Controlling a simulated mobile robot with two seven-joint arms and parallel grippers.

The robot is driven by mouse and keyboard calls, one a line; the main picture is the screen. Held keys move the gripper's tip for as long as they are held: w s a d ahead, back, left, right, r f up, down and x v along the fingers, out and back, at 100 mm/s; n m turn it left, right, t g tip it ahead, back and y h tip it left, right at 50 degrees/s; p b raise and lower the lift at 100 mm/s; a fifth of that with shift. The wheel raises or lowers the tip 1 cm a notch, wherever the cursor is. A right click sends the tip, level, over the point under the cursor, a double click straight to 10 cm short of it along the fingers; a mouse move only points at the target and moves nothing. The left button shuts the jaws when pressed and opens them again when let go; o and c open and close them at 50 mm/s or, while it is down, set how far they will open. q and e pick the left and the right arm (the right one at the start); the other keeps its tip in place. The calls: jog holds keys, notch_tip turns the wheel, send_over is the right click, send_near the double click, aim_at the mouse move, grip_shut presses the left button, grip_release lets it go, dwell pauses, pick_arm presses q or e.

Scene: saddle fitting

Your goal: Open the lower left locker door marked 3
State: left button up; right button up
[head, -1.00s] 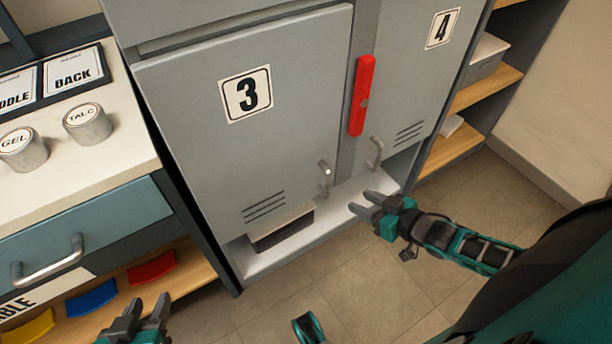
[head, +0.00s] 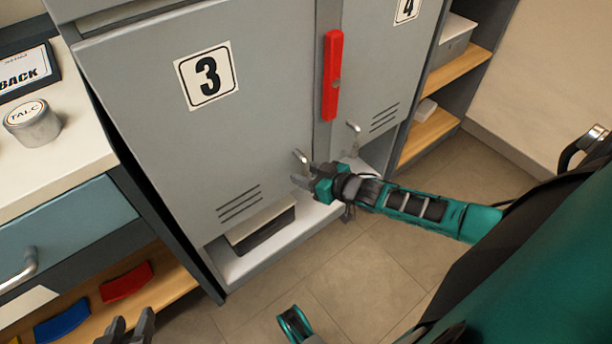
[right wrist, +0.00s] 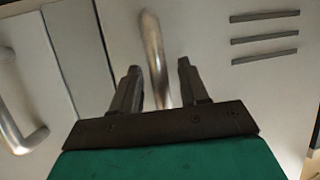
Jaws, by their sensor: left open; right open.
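The grey locker door marked 3 (head: 150,110) looks shut in the head view. Its metal handle (head: 302,160) is near its lower right corner. My right gripper (head: 298,179) is at this handle, its jaws open. In the right wrist view the handle (right wrist: 153,50) runs between the two open fingers (right wrist: 158,85), with gaps on both sides; I see no grip on it. A red bar (head: 332,75) stands upright on the post between doors 3 and 4. My left gripper (head: 126,328) is open and empty at the bottom left, partly cut off by the frame.
Door 4 (head: 385,70) is to the right, with its own handle (head: 354,135). A box (head: 262,222) sits in the open space under door 3. A drawer unit (head: 60,225) with a talc tin (head: 33,124) stands at left. The floor (head: 350,260) in front is clear.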

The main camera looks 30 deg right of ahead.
jog(key=shift+w, duration=0.15)
grip_shut()
dwell(0.4)
